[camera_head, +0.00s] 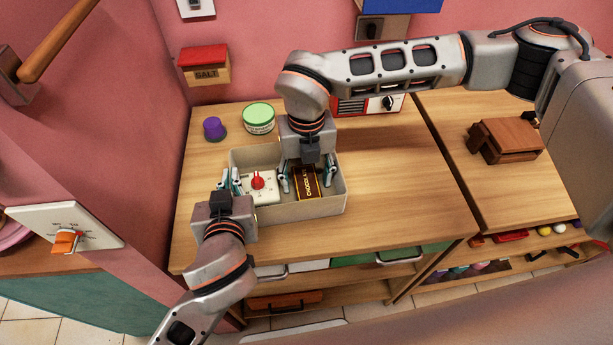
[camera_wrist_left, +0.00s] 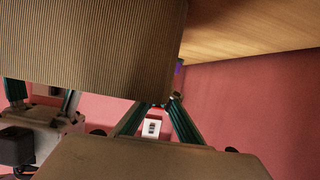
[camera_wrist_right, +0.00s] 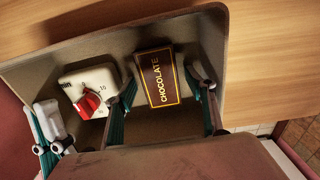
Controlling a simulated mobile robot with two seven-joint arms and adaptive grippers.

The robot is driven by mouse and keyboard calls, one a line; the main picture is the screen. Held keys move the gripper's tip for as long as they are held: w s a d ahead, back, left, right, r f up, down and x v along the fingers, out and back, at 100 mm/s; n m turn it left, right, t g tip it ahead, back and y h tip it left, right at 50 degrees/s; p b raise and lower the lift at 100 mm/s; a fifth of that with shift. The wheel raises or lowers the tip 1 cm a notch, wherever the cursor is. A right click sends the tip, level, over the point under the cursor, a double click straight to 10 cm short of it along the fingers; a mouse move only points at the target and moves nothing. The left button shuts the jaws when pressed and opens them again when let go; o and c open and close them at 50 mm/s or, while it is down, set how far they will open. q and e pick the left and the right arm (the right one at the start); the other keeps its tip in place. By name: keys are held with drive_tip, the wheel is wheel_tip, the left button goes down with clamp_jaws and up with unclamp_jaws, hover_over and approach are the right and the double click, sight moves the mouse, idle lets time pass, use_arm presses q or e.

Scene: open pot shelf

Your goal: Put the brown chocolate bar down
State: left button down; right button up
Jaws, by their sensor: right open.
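The brown chocolate bar (camera_head: 308,183) with yellow lettering sits in the right part of a grey box (camera_head: 318,208) on the wooden counter. It also shows in the right wrist view (camera_wrist_right: 158,78), leaning or lying, I cannot tell which. My right gripper (camera_head: 308,186) is open and reaches down into the box. Its fingers (camera_wrist_right: 165,100) are on either side of the bar, with a clear gap on the right; contact on the left is unclear. My left gripper (camera_head: 232,183) is shut on the box's left wall. Its fingertips meet at the wall in the left wrist view (camera_wrist_left: 164,103).
A white timer with a red knob (camera_head: 259,186) sits in the box's left part. A green-lidded jar (camera_head: 259,119) and purple item (camera_head: 214,128) stand behind. A wooden object (camera_head: 505,140) lies at right. The counter right of the box is clear.

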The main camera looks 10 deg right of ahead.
sight(307, 183)
drive_tip(key=shift+r, duration=0.1)
wheel_tip(307, 183, up, 12)
idle(0.5)
use_arm(q)
drive_tip(key=c, duration=2.2)
unclamp_jaws()
drive_tip(key=v, duration=1.2)
drive_tip(key=shift+r, duration=0.1)
drive_tip(key=shift+s, duration=0.15)
use_arm(e)
drive_tip(key=shift+s, duration=0.15)
